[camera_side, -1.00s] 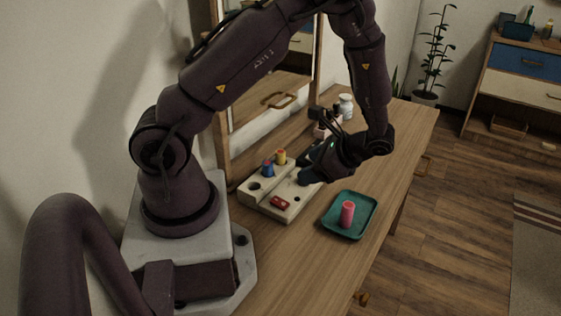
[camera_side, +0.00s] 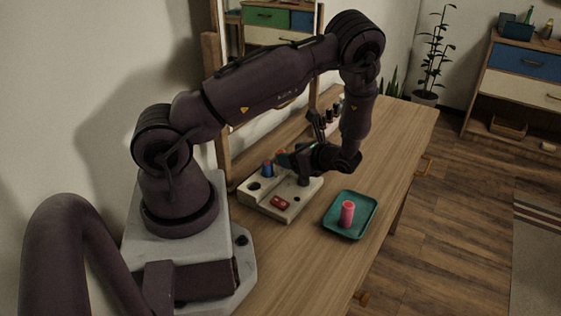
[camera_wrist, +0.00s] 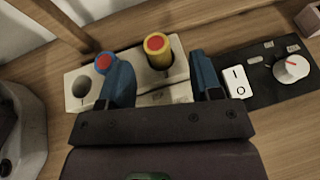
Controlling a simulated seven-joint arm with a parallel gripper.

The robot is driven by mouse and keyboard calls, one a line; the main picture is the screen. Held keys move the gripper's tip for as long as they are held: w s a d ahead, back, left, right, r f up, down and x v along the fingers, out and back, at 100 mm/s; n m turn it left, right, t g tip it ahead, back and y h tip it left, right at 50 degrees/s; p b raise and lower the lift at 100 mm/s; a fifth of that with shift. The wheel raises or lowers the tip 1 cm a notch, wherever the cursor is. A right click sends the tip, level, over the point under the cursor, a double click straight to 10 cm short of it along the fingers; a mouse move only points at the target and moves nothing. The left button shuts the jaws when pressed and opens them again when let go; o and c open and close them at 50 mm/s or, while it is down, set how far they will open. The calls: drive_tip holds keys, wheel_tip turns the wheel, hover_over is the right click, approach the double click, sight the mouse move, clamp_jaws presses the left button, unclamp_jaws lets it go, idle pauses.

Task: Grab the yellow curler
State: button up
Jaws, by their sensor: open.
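The yellow curler (camera_wrist: 159,57), with a red end, stands upright in the back row of a beige holder (camera_wrist: 179,46). In the wrist view it appears between my two blue fingertips, slightly beyond them. My gripper (camera_wrist: 160,72) is open and empty. The left fingertip overlaps a blue curler (camera_wrist: 104,65) with a red end, standing left of the yellow one. In the side view my gripper (camera_side: 290,167) is over the holder (camera_side: 262,208) and hides most of the yellow curler. The blue curler (camera_side: 267,169) shows to its left there.
A red curler (camera_side: 280,202) lies in the holder's front part. A black panel (camera_wrist: 262,92) with a white knob (camera_wrist: 292,69) is right of the holder. A mirror frame (camera_side: 213,100) stands behind.

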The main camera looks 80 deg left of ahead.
sight(280, 151)
drive_tip(key=x, duration=0.4)
drive_tip(key=shift+s+a+r, duration=0.1)
drive_tip(key=shift+s+a, duration=0.15)
drive_tip(key=shift+s, duration=0.15)
drive_tip(key=c, duration=1)
drive_tip(key=shift+r, duration=0.1)
